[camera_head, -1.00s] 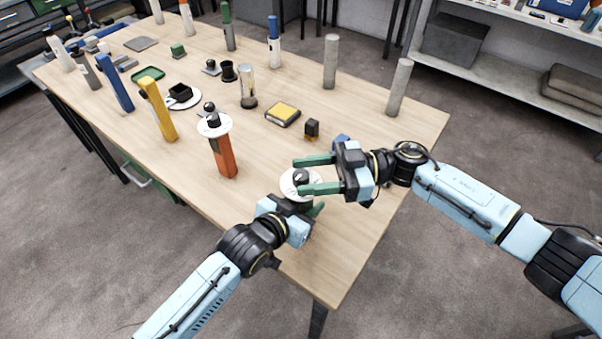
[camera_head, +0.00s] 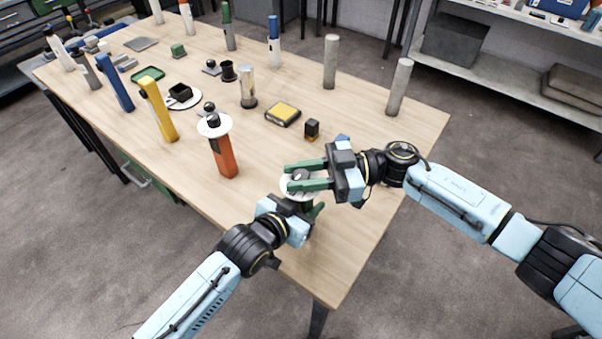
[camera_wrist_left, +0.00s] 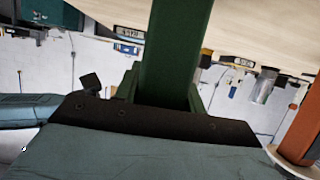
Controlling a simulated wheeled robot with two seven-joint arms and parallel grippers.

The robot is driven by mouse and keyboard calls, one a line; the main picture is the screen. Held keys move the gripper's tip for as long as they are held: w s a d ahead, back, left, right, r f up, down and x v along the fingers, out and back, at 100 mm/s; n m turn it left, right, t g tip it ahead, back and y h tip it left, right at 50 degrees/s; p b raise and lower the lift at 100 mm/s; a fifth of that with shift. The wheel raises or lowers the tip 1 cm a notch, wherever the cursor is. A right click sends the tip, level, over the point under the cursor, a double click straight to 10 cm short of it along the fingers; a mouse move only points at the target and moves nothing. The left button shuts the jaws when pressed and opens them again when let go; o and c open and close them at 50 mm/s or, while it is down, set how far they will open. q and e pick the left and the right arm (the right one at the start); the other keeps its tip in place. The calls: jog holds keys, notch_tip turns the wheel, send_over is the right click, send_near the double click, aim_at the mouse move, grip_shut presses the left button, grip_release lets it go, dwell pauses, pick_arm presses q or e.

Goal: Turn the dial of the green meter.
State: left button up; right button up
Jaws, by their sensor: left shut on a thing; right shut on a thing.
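The green meter has a round white face (camera_head: 289,194) with a dark dial (camera_head: 299,175) on top, at the near end of the table. My left gripper (camera_head: 303,210) is shut on the body from the near side, under the face. My right gripper (camera_head: 300,175) comes from the right above the face, with its green fingers shut on either side of the dial.
An orange meter (camera_head: 223,157) with a white face stands to the left on the wooden table (camera_head: 260,215). Behind are a yellow block (camera_head: 283,114), a small dark block (camera_head: 312,129), a clear cylinder (camera_head: 248,86) and a yellow post (camera_head: 158,110). Two grey posts (camera_head: 398,88) stand at the back right.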

aim_at(301, 174)
jog(key=shift+n+g, duration=0.3)
jog(key=shift+g, duration=0.2)
jog(key=n+g+h, duration=0.1)
jog(key=n+g, duration=0.1)
jog(key=g, duration=0.1)
jog(key=shift+w+n+g, duration=0.1)
jog(key=shift+n+g, duration=0.2)
jog(key=shift+g, duration=0.1)
jog(key=shift+f+n+g+h, duration=0.1)
jog(key=shift+n+g+h, duration=1.7)
jog(key=shift+g, duration=0.5)
jog(key=shift+n+g+h, duration=0.3)
jog(key=shift+g, duration=0.1)
jog(key=o, duration=0.9)
jog(key=shift+o, duration=0.2)
jog(key=shift+r, duration=5.1)
